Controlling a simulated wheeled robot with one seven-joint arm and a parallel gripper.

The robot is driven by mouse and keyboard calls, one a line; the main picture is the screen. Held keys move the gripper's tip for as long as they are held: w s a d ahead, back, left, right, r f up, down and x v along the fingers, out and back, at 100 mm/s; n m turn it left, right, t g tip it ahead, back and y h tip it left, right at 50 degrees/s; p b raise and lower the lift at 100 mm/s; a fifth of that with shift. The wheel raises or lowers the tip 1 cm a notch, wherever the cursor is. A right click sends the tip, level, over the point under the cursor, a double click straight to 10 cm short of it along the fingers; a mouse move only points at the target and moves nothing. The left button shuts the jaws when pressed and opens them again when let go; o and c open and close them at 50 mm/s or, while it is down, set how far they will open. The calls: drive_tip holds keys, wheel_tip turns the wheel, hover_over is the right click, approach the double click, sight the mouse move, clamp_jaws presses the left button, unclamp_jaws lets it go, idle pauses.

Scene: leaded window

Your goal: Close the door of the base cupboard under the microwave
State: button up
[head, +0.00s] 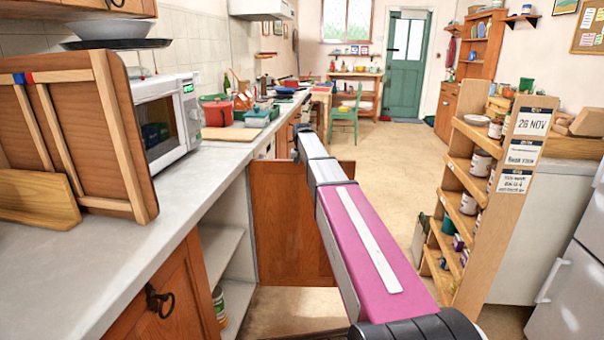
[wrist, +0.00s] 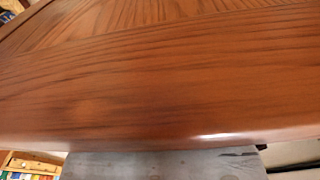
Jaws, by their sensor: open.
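The base cupboard (head: 222,245) under the microwave (head: 165,118) stands open, its pale shelves showing. Its brown wooden door (head: 280,225) is swung out into the aisle, and my arm crosses in front of its right part. My gripper (head: 298,146) is at the far end of my arm, near the door's top edge, small and partly hidden. It is open with nothing seen in it. In the wrist view, brown wood, seemingly the door (wrist: 150,85), fills most of the picture very close up. Whether I touch it cannot be told.
The grey worktop (head: 110,255) runs along the left, with a wooden rack and red pots on it. A shelf rack with cans (head: 480,190) stands to the right of my arm. Open floor (head: 385,165) lies beyond, towards the green door (head: 405,65).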

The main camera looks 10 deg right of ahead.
drive_tip(key=shift+f, duration=0.4)
